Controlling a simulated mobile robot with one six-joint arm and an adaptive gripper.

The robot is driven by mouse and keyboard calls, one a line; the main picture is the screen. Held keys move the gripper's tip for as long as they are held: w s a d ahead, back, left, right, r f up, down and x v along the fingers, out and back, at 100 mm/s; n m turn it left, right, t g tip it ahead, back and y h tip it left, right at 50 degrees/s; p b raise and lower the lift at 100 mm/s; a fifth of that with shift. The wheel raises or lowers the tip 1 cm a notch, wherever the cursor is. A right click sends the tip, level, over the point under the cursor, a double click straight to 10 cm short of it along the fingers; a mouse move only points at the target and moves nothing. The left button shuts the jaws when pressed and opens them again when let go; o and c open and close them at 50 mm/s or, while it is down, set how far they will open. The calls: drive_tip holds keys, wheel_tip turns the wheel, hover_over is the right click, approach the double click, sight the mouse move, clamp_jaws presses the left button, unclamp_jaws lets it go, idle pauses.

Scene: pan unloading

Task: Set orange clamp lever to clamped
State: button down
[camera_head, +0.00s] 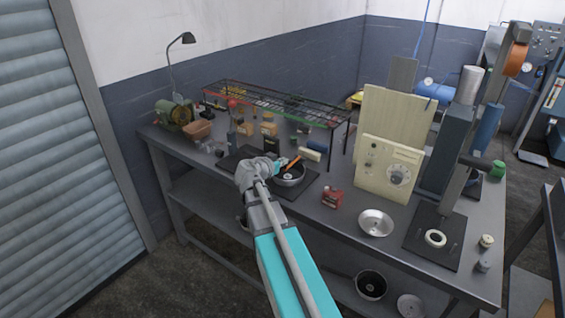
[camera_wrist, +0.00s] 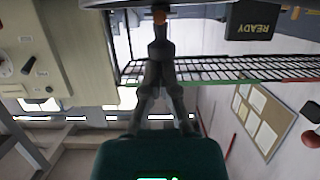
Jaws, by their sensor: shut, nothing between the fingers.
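The orange clamp lever (camera_head: 292,163) slants up above the round metal pan (camera_head: 289,181) on a dark base plate (camera_head: 308,188). My gripper (camera_head: 279,166) is at the left end of the lever. In the wrist view, my gripper (camera_wrist: 159,45) has its fingers shut together, with nothing visible between them. A small orange end (camera_wrist: 159,15), probably the lever's, shows right at the fingertips. I cannot tell whether they touch. Part of the lever and its pivot are hidden, so its setting is unclear.
A black box (camera_head: 271,145) stands behind the pan; its READY label shows in the wrist view (camera_wrist: 258,20). A wire rack (camera_head: 300,110) spans the back. A red block (camera_head: 332,197), a loose metal bowl (camera_head: 376,222) and a cream dial panel (camera_head: 388,168) stand to the right.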

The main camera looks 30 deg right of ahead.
drive_tip(key=shift+s+a+f, duration=0.2)
drive_tip(key=shift+s+f, duration=0.05)
drive_tip(key=shift+f, duration=0.15)
drive_tip(key=shift+s+a+f+b, duration=0.15)
drive_tip(key=shift+b, duration=0.25)
drive_tip(key=shift+s+a, duration=0.15)
drive_tip(key=a+b, duration=0.1)
drive_tip(key=a, duration=0.1)
drive_tip(key=s+a+f, duration=0.1)
drive_tip(key=a, duration=0.1)
drive_tip(key=s+a+f+b, duration=0.1)
drive_tip(key=a, duration=0.1)
drive_tip(key=shift+a+f+b, duration=0.2)
drive_tip(key=shift+f+b, duration=0.05)
drive_tip(key=shift+b, duration=0.05)
drive_tip(key=shift+s+a+f, duration=0.1)
drive_tip(key=shift+s+a, duration=0.2)
drive_tip(key=shift+a, duration=0.45)
